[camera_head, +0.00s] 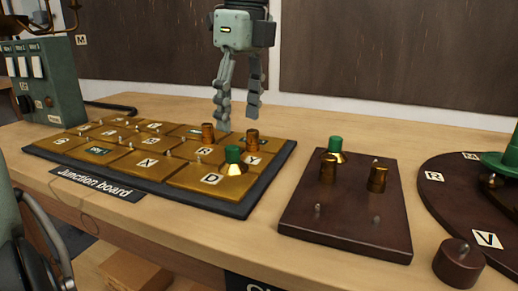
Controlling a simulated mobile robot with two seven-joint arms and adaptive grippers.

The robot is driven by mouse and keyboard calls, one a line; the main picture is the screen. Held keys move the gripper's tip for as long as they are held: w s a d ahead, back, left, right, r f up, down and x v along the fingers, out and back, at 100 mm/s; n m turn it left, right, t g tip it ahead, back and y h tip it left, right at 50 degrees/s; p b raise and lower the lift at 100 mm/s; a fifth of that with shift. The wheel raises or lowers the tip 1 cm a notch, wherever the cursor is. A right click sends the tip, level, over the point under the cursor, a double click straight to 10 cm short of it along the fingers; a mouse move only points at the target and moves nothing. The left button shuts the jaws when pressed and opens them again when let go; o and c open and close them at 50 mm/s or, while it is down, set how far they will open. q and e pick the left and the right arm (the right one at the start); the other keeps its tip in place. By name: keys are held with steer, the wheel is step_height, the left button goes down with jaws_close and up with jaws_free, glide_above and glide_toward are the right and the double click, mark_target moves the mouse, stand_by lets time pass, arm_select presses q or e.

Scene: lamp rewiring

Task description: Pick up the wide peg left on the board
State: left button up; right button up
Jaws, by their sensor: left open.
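My left gripper (238,118) hangs open and empty above the back right of the junction board (262,192), its fingers pointing down. On the board, one copper peg (208,132) stands just left of the fingers and another (252,141) stands below them, toward the right edge. A green-topped brass peg (233,156) stands nearer the front. A dark red-brown board (345,225) to the right holds two brass-copper pegs (328,168) (377,178) and a green-topped brass peg (335,149). I cannot tell which peg is the wide one.
A green switch box (62,97) stands at the back left with a black cable. A round dark board (432,190) with a green-topped piece (505,160) and a dark round knob (458,264) lie at the right. Bare table (300,118) lies behind the boards.

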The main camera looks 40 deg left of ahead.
mark_target(232, 148)
arm_select(q)
steer(key=f, duration=0.4)
steer(key=s+a+f, duration=0.1)
steer(key=f, duration=0.1)
steer(key=shift+s+f, duration=0.1)
steer(key=shift+f, duration=0.6)
jaws_close()
